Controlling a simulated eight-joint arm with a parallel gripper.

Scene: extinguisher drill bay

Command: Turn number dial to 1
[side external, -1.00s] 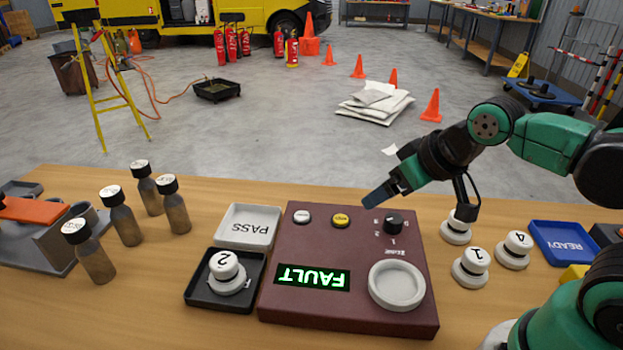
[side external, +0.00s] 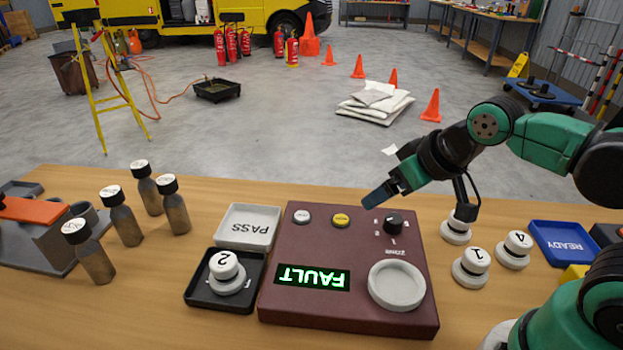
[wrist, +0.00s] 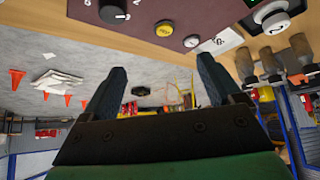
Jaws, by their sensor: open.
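The number dial is a black knob (side external: 393,223) on the upper right of a maroon panel (side external: 350,240), with small white marks around it. In the wrist view the knob (wrist: 112,11) shows at the top left. The panel also has a white button (side external: 302,216), a yellow button (side external: 340,220), a lit green FAULT display (side external: 311,278) and an empty round white holder (side external: 397,286). My gripper (side external: 376,199) is above the panel's far edge, up and left of the knob and apart from it. In the wrist view its two fingers (wrist: 160,85) are spread with nothing between them.
A white PASS tray (side external: 247,211) and a black tray (side external: 191,291) holding a piece marked 2 stand left of the panel. Several bottles (side external: 121,219) stand further left.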

